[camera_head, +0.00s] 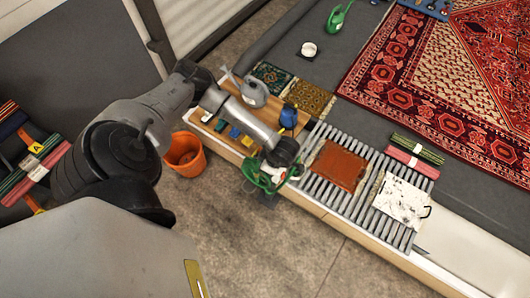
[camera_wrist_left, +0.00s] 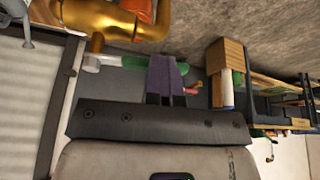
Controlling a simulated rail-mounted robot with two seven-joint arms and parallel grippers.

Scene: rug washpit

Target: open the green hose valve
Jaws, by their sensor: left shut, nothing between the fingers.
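The green valve part (camera_head: 262,179) is at the near edge of the bench in the head view, partly hidden by my left wrist. In the left wrist view a brass pipe fitting (camera_wrist_left: 112,18) fills the top left, with a green handle (camera_wrist_left: 148,63) below it. My left gripper (camera_head: 273,168) is down at the green part in the head view. In the left wrist view its fingers (camera_wrist_left: 166,78) are shut with nothing between them, and overlap the right end of the green handle. I cannot tell whether they touch it. My right gripper is not in view.
An orange bucket (camera_head: 184,157) stands on the floor left of the bench. A grey watering can (camera_head: 254,91) and a blue bottle (camera_head: 288,116) stand behind my left forearm. A slatted rack (camera_head: 317,190) with a brown pad (camera_head: 339,166) lies to the right. Near floor is clear.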

